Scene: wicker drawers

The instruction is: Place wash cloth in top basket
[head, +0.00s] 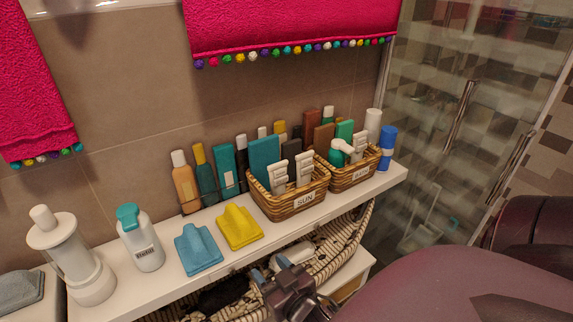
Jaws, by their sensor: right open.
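A blue cloth-like piece (198,250) and a yellow one (239,228) lie side by side on the white shelf, each with a raised middle. Which is the wash cloth I cannot tell for sure. A striped wicker basket (347,250) is pulled out below the shelf, with pale and dark items inside, partly hidden by the shelf and my arm. My right gripper (287,283) is open, at the bottom centre over the basket's front part, apart from both cloths. My left gripper is out of view.
Two small wicker baskets (290,207) (352,176) with bottles stand on the shelf (390,184). Pink towels (285,25) hang above. Glass doors (455,110) are at right.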

